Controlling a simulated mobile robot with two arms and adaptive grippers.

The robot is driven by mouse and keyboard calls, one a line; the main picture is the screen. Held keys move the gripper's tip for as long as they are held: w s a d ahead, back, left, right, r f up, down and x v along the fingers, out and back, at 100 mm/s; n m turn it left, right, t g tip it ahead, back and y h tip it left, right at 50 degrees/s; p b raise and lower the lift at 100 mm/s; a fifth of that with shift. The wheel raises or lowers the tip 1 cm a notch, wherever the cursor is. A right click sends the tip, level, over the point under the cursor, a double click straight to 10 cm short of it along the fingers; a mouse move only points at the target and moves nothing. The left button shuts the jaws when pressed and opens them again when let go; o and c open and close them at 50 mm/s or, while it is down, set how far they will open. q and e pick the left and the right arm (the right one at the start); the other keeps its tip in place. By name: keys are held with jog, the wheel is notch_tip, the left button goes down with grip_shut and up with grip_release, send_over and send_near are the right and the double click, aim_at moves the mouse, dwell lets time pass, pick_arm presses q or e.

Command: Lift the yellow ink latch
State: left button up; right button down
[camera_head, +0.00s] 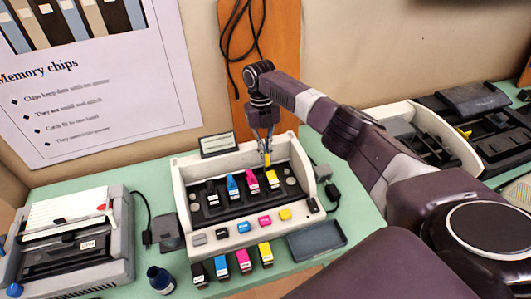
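A white printer-like unit (181,190) stands on the green table, with black, blue, magenta and yellow cartridges in its dark bay. The yellow cartridge (271,180) is the rightmost of that row. A small upright yellow piece (267,159), which looks like the yellow ink latch, shows just behind and above it. My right gripper (266,149) points down with its fingertips at the top of this yellow piece. Its fingers are close together, but I cannot tell whether they grip the piece or only touch it. My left gripper is not in view.
Several coloured buttons (265,221) line the unit's front, with loose cartridges (244,260) before it. A dark tray (317,240) lies at front right and an ink bottle (160,279) at front left. Other machines stand left (77,243) and right (413,122).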

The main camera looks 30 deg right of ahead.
jog(key=c, duration=2.2)
grip_release()
jog(key=shift+w+f, duration=0.1)
jog(key=shift+o, duration=0.2)
notch_tip(320, 180, up, 12)
jog(key=w, duration=0.2)
jog(key=shift+d, duration=0.25)
jog(key=shift+w, duration=0.1)
